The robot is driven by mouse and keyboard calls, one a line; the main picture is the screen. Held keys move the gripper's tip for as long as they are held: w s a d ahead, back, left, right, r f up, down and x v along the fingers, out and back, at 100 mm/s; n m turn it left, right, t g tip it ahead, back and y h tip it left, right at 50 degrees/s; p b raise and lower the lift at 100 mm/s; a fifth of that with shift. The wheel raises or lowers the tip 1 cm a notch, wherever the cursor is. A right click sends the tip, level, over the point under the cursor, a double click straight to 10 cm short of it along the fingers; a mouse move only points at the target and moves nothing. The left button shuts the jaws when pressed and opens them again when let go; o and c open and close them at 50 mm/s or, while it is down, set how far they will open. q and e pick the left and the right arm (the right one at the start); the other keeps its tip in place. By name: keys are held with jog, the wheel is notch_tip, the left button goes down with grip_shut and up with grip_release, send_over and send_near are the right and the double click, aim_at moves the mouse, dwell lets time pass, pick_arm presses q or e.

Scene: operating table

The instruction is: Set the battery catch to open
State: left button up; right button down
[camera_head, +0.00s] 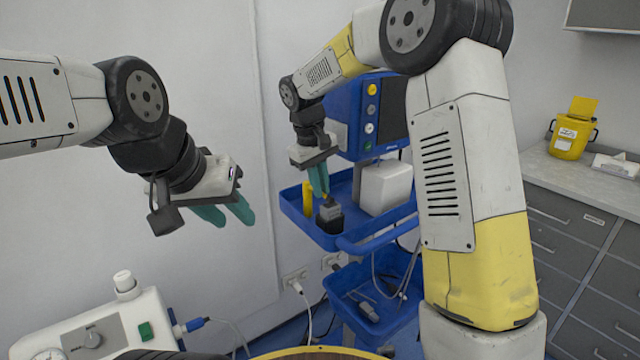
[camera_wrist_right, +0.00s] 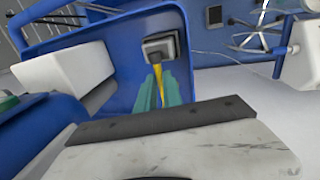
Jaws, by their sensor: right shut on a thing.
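A small block with a grey top and black base (camera_head: 329,217) stands on the blue cart's upper tray; it also shows in the right wrist view (camera_wrist_right: 160,47). A narrow yellow piece (camera_wrist_right: 158,80), which looks like the catch, runs from the block to between my right fingers. My right gripper (camera_head: 320,190) points down just above the block, with its teal fingers shut on the yellow piece. Its exact setting is hard to tell, as the fingers partly hide it.
The blue tray (camera_head: 292,206) also holds a white box (camera_head: 386,188) and a yellow upright object (camera_head: 307,197) beside the block. A blue device (camera_head: 362,115) stands behind. A white machine (camera_head: 95,325) is at the lower left. Drawers and a counter line the right.

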jog(key=n, duration=0.1)
jog(key=w+d+n, duration=0.1)
jog(key=shift+d+n, duration=0.1)
jog(key=shift+n, duration=0.3)
jog(key=c, duration=1.5)
grip_release()
jog(key=shift+r, duration=0.1)
jog(key=r, duration=0.5)
jog(key=s+a+r, duration=0.1)
jog(key=r, duration=0.1)
jog(key=shift+s+r, duration=0.1)
jog(key=shift+r, duration=0.15)
